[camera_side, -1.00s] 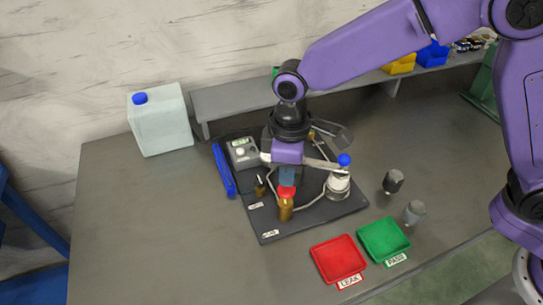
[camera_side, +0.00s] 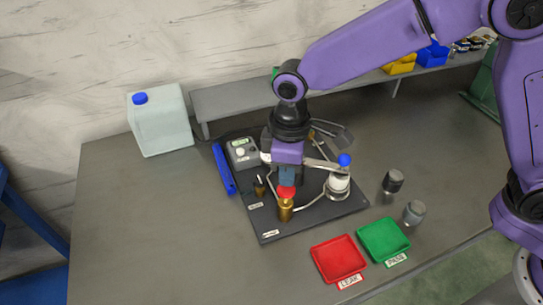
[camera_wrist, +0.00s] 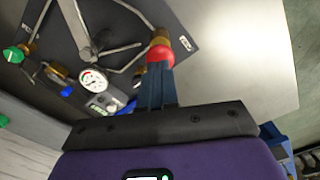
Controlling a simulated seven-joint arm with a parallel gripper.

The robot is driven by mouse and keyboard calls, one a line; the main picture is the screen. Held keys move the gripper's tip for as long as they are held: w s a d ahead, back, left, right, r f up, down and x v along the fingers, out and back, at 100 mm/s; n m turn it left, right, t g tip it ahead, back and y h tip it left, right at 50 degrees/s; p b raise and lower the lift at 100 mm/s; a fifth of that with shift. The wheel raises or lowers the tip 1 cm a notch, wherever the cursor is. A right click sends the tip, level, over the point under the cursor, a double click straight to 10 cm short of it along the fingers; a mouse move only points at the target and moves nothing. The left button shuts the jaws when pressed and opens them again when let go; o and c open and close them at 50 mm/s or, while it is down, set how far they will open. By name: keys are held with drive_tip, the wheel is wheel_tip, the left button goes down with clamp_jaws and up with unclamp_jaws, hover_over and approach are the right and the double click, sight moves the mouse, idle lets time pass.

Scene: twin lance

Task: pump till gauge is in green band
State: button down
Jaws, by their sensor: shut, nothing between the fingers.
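My gripper (camera_side: 287,182) is shut with nothing between its fingers. It points down at the red knob (camera_side: 286,192) on top of an upright brass cylinder (camera_side: 286,210) on the dark board. In the wrist view the closed fingertips (camera_wrist: 157,72) are right at the red knob (camera_wrist: 160,56), seemingly touching it. The brass body (camera_wrist: 161,38) shows beyond. A round white gauge (camera_wrist: 93,80) with a dial is in the wrist view; its needle position and any green band are too small to read.
On the board (camera_side: 268,226) are a grey box with a display (camera_side: 240,153) and a lever with a blue ball (camera_side: 344,160) above a white-topped round part. Red (camera_side: 338,259) and green (camera_side: 384,240) trays and two grey cylinders stand in front and right. Front-left table is clear.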

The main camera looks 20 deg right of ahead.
drive_tip(key=shift+f, duration=0.15)
drive_tip(key=shift+f, duration=1.9)
drive_tip(key=shift+r, duration=2.35)
